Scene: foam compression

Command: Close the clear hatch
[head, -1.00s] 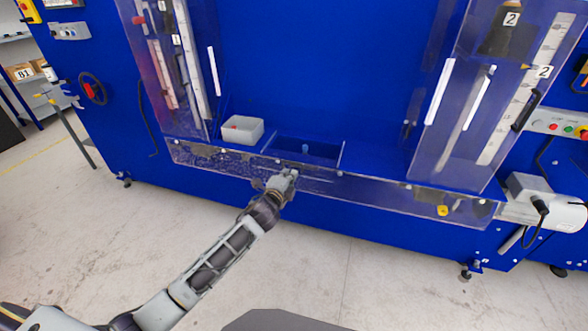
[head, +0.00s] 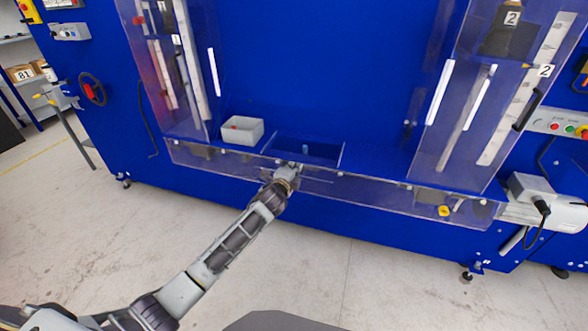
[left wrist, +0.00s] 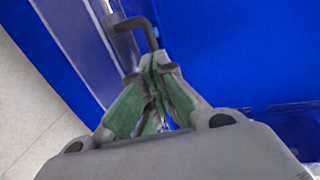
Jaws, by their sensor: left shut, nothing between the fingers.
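The clear hatch (head: 385,191) shows as a long transparent panel low across the front of the blue machine. Taller clear panels stand at the left and right of the opening. My left gripper (head: 293,169) is at the hatch's upper edge, left of its middle, just in front of the recess. In the left wrist view the green-padded fingers (left wrist: 157,62) are together and empty. A dark bent handle (left wrist: 145,32) is just beyond the fingertips; I cannot tell whether they touch it. My right gripper is out of view.
A white bin (head: 242,130) sits on the machine's ledge left of the recess (head: 318,150). A grey-white unit with a black cable (head: 545,200) juts out at the right end. The floor (head: 370,285) in front is clear.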

